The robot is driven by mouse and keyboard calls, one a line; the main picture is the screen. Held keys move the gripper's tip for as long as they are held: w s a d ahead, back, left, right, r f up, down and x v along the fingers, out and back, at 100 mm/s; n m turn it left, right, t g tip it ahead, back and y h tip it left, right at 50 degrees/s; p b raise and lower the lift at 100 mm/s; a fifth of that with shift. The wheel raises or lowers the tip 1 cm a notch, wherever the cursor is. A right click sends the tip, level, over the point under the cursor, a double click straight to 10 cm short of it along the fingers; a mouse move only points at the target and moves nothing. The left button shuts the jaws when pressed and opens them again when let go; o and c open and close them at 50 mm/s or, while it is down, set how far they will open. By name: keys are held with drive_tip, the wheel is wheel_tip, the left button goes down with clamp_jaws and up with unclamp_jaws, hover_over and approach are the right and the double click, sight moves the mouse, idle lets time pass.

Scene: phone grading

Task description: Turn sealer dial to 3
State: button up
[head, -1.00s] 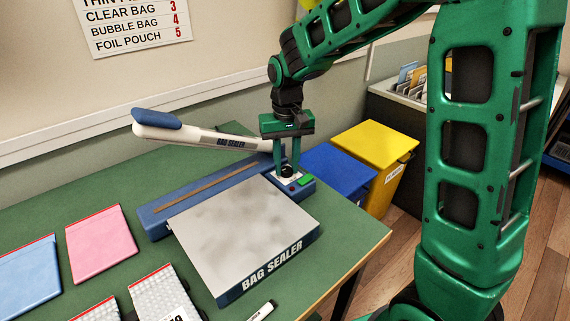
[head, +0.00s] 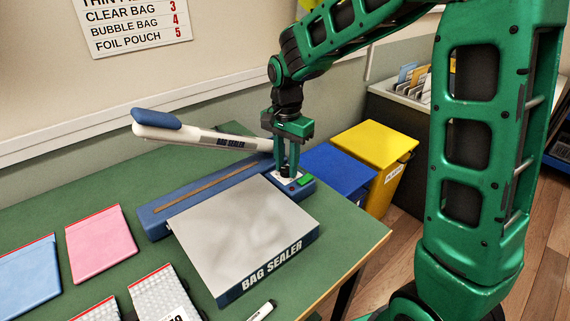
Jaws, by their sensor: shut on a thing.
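The bag sealer (head: 245,232) stands on the green table, with a grey top plate, a blue base and its long white sealing arm (head: 195,134) raised. Its dial sits on a small white panel at the back right of the base, beside a green button (head: 305,181). My gripper (head: 286,172) points down over that panel and is shut on the dial, which its fingers mostly hide. The dial's setting cannot be read.
A wall chart (head: 132,22) lists clear bag 3, bubble bag 4, foil pouch 5. A pink pouch (head: 100,243), a blue pouch (head: 27,276) and bubble bags (head: 160,295) lie at the left front. Blue (head: 338,172) and yellow (head: 376,150) bins stand beyond the table's right edge.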

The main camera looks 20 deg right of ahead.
sight(286, 168)
drive_tip(key=shift+a+m, duration=0.1)
drive_tip(key=shift+m, duration=1.2)
drive_tip(key=shift+w, duration=0.1)
drive_tip(key=o, duration=0.9)
drive_tip(key=shift+o, duration=0.8)
drive_tip(key=shift+r, duration=0.1)
wheel_tip(286, 168, up, 11)
drive_tip(key=shift+f, duration=0.2)
